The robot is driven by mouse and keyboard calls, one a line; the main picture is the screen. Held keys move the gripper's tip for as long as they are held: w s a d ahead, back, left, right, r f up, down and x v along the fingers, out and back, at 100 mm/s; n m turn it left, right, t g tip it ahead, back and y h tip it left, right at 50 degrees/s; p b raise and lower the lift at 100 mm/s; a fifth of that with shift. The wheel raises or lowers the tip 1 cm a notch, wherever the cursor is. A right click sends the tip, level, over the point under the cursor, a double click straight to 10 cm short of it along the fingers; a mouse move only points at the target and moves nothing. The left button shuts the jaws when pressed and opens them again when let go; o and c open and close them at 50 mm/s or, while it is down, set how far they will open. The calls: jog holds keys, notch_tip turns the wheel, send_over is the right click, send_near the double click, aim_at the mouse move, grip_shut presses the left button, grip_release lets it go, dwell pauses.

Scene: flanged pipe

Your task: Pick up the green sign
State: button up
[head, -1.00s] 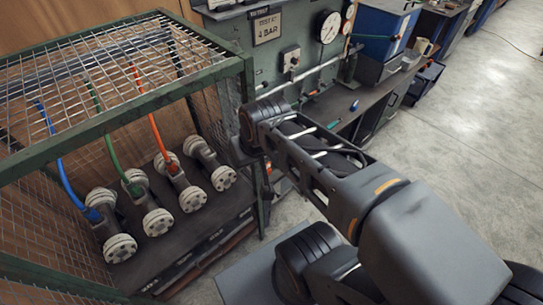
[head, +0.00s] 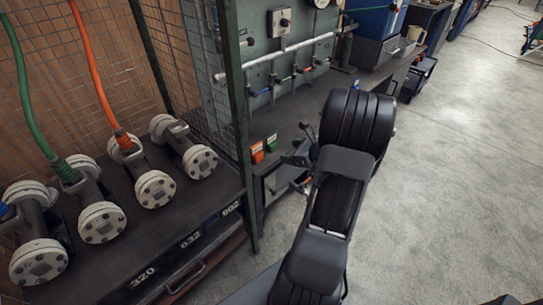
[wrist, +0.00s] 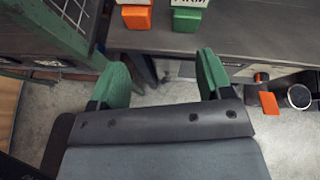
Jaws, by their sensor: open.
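The green sign (head: 271,143) is a small upright plate on the bench edge in the head view, just right of an orange one. In the wrist view the green sign (wrist: 187,20) is at the top, with a white lettered face partly cut off by the frame. My gripper (wrist: 162,75) has green fingers, spread apart with nothing between them. The sign lies beyond the fingertips, nearer the right finger, and is not touched. In the head view my gripper (head: 298,158) is just right of the sign, partly hidden by my arm.
An orange sign (head: 257,152) stands close to the left of the green one. A green cage post (head: 240,130) rises left of the signs. Flanged pipes (head: 155,185) with hoses stand on the caged shelf. A gauge panel (head: 290,45) backs the bench. Open floor lies right.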

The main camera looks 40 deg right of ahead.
aim_at(273, 144)
jog(key=w+f+m, duration=0.1)
jog(key=w, duration=0.1)
jog(key=w+d+f+m+t+b, duration=0.1)
jog(key=w, duration=0.1)
jog(key=w+f+m+h+b, duration=0.1)
jog(key=w, duration=0.2)
jog(key=shift+d+f, duration=0.25)
jog(key=shift+d, duration=0.15)
jog(key=shift+r+b+x, duration=0.15)
jog(key=shift+b+x, duration=0.2)
jog(key=shift+x, duration=1.35)
jog(key=shift+r+b+x, duration=0.1)
jog(key=shift+b+x, duration=0.25)
jog(key=shift+x, duration=1.3)
jog(key=shift+w+a, duration=0.1)
jog(key=shift+a, duration=0.05)
jog(key=c, duration=0.7)
